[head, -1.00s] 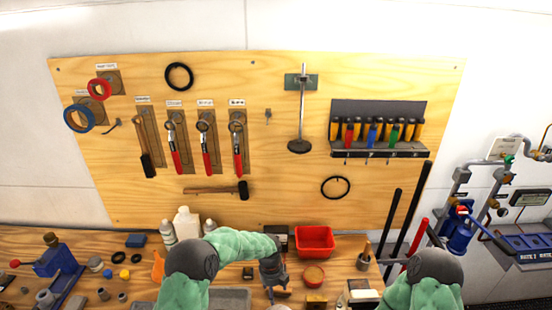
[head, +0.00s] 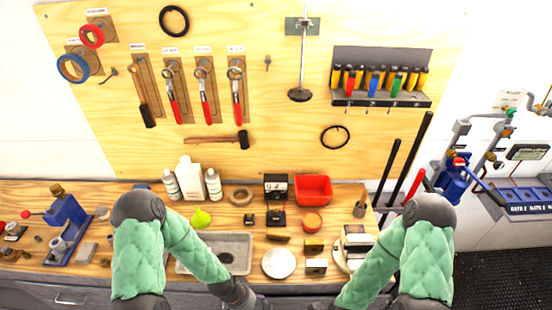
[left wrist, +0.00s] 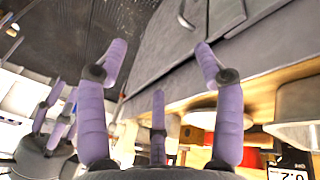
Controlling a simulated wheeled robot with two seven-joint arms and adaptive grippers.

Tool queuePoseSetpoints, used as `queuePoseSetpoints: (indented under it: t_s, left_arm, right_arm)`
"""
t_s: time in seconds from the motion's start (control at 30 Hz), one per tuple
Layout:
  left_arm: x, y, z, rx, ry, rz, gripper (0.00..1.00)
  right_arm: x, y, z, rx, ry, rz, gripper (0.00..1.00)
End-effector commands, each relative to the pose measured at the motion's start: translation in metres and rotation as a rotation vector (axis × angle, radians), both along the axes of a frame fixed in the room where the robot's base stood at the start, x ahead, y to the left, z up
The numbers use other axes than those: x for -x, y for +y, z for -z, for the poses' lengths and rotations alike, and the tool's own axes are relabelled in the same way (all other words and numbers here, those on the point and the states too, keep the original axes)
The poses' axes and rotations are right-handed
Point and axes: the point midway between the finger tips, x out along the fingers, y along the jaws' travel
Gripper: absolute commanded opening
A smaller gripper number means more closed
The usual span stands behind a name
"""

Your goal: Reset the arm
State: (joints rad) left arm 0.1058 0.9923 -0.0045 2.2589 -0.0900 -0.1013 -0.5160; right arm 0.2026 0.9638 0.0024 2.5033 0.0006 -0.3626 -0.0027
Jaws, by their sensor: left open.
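My left gripper (head: 252,302) is at the bottom edge of the head view, mostly cut off, in front of the bench. In the left wrist view the purple fingers of my left gripper (left wrist: 160,55) are spread wide with nothing between them. My right arm reaches down to the bottom edge of the head view. My right gripper (left wrist: 56,118) appears at the left of the left wrist view; its opening is unclear.
The wooden bench (head: 110,200) holds white bottles (head: 194,180), a red bin (head: 313,188), a white dish (head: 279,263) and a blue vise (head: 68,220). A pegboard (head: 290,150) with hanging tools stands behind. Dark floor (head: 500,280) is clear at right.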

Motion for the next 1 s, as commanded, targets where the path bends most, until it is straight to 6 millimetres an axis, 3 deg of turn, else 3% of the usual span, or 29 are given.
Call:
queuePoseSetpoints:
  t_s: [0.1, 0.37, 0.67, 1.0]
  left_arm:
    - [0.031, 0.009, -0.001, 0.001, 0.081, -0.249, 0.68]
    - [0.08, 0.025, -0.01, -0.006, 0.214, -0.681, 0.68]
    - [0.077, 0.024, 0.045, -0.006, 0.208, -0.673, 0.68]
    - [0.076, 0.024, 0.122, -0.005, 0.208, -0.67, 0.68]
  right_arm:
    - [0.0, 0.0, 0.0, 0.0, 0.0, 0.0, 0.4]
    - [0.0, 0.0, 0.0, 0.0, 0.0, 0.0, 0.4]
    - [0.0, 0.0, 0.054, 0.0, 0.0, 0.0, 0.4]
    - [0.0, 0.0, 0.131, 0.0, 0.0, 0.0, 0.4]
